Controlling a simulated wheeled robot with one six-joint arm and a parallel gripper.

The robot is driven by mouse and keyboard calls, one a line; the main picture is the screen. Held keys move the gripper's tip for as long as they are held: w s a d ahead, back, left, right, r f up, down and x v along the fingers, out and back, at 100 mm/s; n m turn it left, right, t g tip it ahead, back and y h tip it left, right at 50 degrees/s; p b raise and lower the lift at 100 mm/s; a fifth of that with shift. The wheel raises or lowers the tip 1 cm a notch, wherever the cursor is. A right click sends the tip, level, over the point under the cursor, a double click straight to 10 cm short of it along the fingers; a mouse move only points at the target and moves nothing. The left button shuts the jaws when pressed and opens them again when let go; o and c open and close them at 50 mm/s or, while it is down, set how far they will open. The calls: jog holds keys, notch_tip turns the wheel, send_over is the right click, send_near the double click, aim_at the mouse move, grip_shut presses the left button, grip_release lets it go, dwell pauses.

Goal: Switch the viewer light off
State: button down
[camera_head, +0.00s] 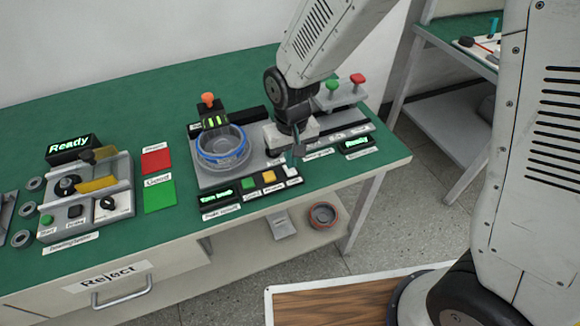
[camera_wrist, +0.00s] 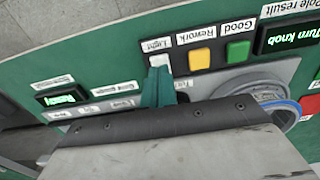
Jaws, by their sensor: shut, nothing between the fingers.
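The white button labelled Light (camera_wrist: 160,61) sits at the end of a row, beside the yellow Rework button (camera_wrist: 200,58) and the green Good button (camera_wrist: 238,51). In the head view the white button (camera_head: 291,170) is at the front edge of the grey station. My gripper (camera_wrist: 157,78) is shut and empty, with its teal fingertips pointing at the white button. They overlap its lower edge in the wrist view; I cannot tell whether they touch it. In the head view my gripper (camera_head: 296,152) is just above and beside the button.
A round part with a blue rim (camera_head: 222,150) sits on the station to the left. The Turn knob display (camera_head: 218,195) is lit, as is a Ready display (camera_head: 356,143) to the right. Green and red knobs (camera_head: 345,85) stand behind. Red and green mats (camera_head: 159,195) lie further left.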

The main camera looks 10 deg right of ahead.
aim_at(291, 171)
jog(key=shift+f, duration=1.15)
dwell(0.6)
jog(key=shift+r, duration=3.55)
jog(key=s+d+r+m+t, duration=0.1)
jog(key=s+d+r+m, duration=0.2)
jog(key=s+d+r, duration=1.4)
jog(key=s+d, duration=0.2)
jog(key=d, duration=0.1)
jog(key=shift+s+d+r, duration=0.25)
jog(key=shift+d+r, duration=0.1)
jog(key=shift+d, duration=0.05)
